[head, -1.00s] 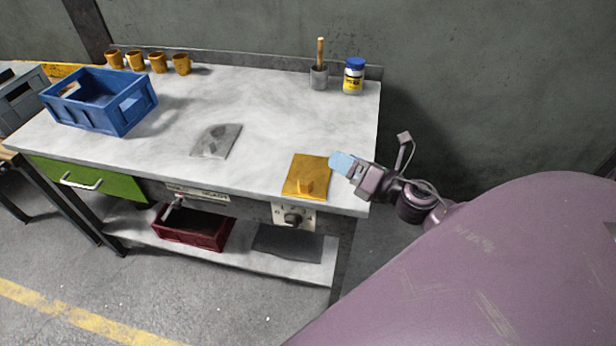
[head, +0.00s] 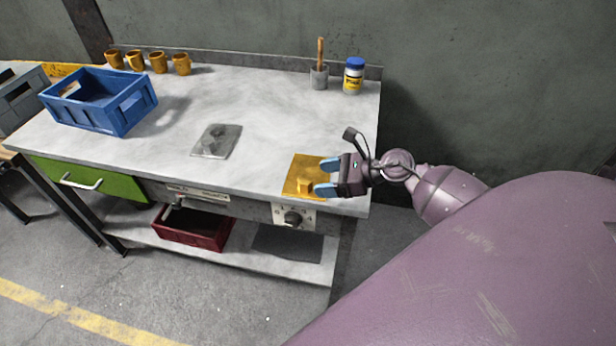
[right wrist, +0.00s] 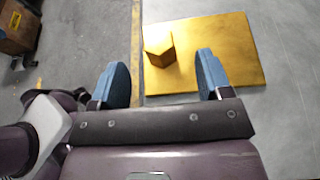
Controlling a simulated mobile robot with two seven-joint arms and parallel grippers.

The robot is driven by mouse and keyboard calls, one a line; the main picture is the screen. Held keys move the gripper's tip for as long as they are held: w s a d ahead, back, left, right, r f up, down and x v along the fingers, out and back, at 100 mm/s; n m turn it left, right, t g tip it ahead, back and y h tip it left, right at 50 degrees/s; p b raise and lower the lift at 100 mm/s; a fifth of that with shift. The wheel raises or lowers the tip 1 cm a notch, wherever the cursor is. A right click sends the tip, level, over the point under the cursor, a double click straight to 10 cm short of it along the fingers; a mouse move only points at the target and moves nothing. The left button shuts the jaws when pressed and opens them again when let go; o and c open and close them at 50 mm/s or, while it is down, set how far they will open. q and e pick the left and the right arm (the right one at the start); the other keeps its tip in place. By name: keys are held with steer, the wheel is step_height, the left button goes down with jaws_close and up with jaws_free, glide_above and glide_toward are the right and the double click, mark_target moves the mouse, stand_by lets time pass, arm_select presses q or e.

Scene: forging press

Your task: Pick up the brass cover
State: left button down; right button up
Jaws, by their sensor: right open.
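The brass cover (head: 301,172) is a flat golden square plate with a small block-shaped knob, lying at the front right of the workbench. In the right wrist view the plate (right wrist: 222,52) fills the upper right, and its knob (right wrist: 159,46) stands ahead of the fingers, between their lines. My right gripper (head: 327,177) is open with blue fingertips at the cover's right side, partly hiding it. In the right wrist view its fingers (right wrist: 164,80) are apart with nothing between them. My left gripper is not in view.
A grey metal plate (head: 216,141) lies mid-bench. A blue crate (head: 121,112) and several brass cups (head: 158,63) stand at the left and back. A grey pot with a wooden handle (head: 319,78) and a blue-lidded jar (head: 353,77) stand back right. A knob panel (head: 294,218) is below the front edge.

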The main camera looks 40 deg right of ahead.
mark_target(305, 179)
steer(key=shift+x, duration=2.75)
steer(key=shift+a+r, duration=0.1)
steer(key=shift+c, duration=0.4)
jaws_close()
steer(key=shift+r, duration=0.15)
